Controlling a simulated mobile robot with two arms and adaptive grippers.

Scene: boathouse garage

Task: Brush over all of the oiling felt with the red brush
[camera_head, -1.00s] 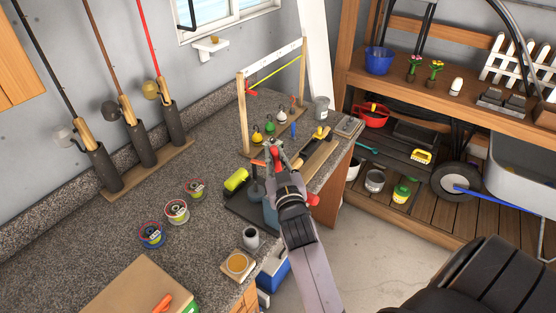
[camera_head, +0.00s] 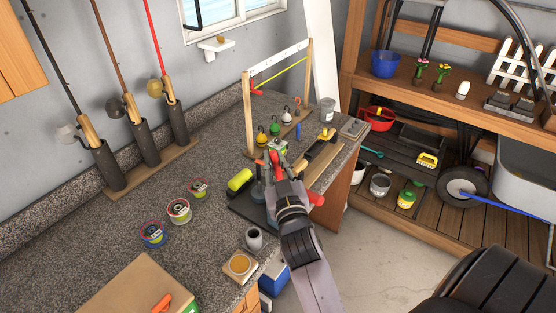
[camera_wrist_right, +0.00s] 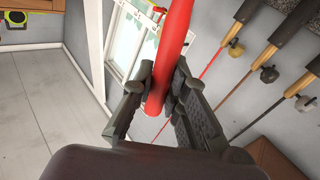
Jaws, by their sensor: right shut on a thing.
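My right gripper (camera_head: 277,165) is shut on the red brush (camera_wrist_right: 172,55). In the right wrist view, the red handle stands between the two dark fingers (camera_wrist_right: 163,88). The brush's bristles cannot be made out. In the head view, the gripper is over the right part of the granite counter. A round ochre pad (camera_head: 239,264) on a square wooden base lies at the counter's front edge, nearer to me than the gripper. It may be the oiling felt, but I cannot tell for certain. My left gripper is not in view.
A grey cup (camera_head: 254,239) stands just behind the pad. A yellow-green cylinder (camera_head: 240,180) and several line spools (camera_head: 179,211) lie left of the gripper. A wooden frame (camera_head: 250,115) with hanging weights stands behind it. Bare counter (camera_head: 105,235) lies to the left.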

